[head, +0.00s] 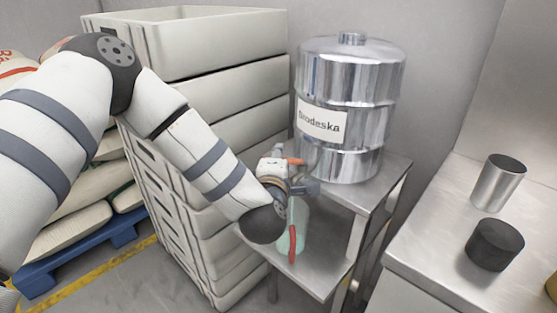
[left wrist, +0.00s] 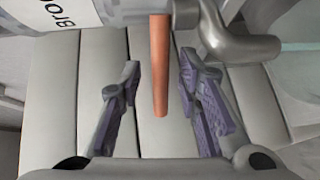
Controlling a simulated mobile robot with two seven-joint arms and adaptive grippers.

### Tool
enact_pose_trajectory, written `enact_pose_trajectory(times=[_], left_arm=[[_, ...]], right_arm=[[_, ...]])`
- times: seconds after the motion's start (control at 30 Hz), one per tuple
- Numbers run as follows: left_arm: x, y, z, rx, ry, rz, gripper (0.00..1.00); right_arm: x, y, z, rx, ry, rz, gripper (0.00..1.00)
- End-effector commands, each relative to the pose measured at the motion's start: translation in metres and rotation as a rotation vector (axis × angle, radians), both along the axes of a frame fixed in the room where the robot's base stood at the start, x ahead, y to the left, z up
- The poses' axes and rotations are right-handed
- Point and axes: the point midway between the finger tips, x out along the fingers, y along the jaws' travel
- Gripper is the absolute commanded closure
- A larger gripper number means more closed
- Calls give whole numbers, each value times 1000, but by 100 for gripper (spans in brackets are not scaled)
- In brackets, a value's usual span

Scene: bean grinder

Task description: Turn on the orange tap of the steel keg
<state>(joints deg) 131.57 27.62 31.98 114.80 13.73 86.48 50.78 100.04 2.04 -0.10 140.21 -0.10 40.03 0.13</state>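The steel keg (head: 348,75), labelled "Brodeska", stands on the upper shelf of a metal stand. Its orange tap handle (head: 295,161) shows small in the head view, just beside my left gripper (head: 302,186). In the left wrist view, the orange handle (left wrist: 160,65) reaches down between the two purple-grey fingers of my left gripper (left wrist: 158,80). These fingers are open, with a gap on each side of the handle. The grey spout (left wrist: 225,42) curves just right of the handle. My gripper partly hides the tap in the head view. My right gripper is not in view.
Stacked white crates (head: 205,50) rise directly left of the keg and behind my left arm. A greenish bottle (head: 298,218) stands on the lower shelf (head: 318,275) below the tap. A steel cup (head: 497,184) and a black cylinder (head: 494,245) stand on the right counter (head: 430,235).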

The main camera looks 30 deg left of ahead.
Motion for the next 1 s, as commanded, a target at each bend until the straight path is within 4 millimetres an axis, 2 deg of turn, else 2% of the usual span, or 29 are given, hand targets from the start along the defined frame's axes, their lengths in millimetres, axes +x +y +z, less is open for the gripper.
enact_pose_trajectory(times=[0.17, 0.5, 0.6, 0.73, 1.0], left_arm=[[-7, -4, 1, -1, 1, -2, 69], [-86, -34, 18, 0, 3, -5, 69], [-101, -40, 21, 0, 2, -2, 69], [-109, -43, 23, 0, 0, -1, 69], [-110, -43, 24, 0, 0, 0, 69]], right_arm=[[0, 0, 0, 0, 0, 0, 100], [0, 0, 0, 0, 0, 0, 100], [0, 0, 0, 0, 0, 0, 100], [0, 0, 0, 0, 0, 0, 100], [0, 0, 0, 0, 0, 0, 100]])
